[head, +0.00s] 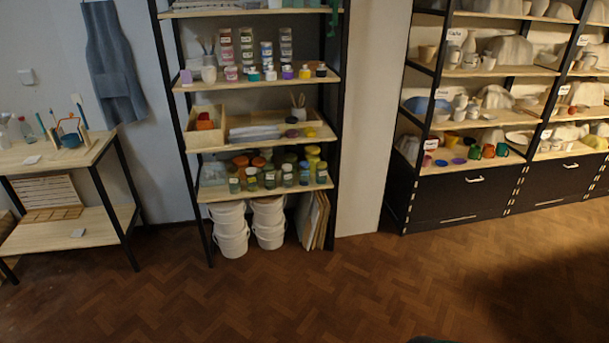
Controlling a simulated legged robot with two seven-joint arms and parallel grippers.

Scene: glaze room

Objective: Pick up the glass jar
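Several small glass jars stand in a row along the front of a lower shelf (262,190) of the black-framed rack. A jar at the left end (234,181), one near the middle (270,178) and one at the right end (321,173) show greenish or dark contents and pale labels. I cannot tell which one is the task's jar. More containers with orange, green and yellow lids stand behind them, partly hidden. Neither of my grippers is in view.
White buckets (230,232) and leaning boards (314,222) fill the rack's bottom. A wooden table (30,155) stands at left, a black cabinet (465,195) with pottery shelves at right. The herringbone floor (300,290) in front is clear. A dark shape shows at the bottom edge.

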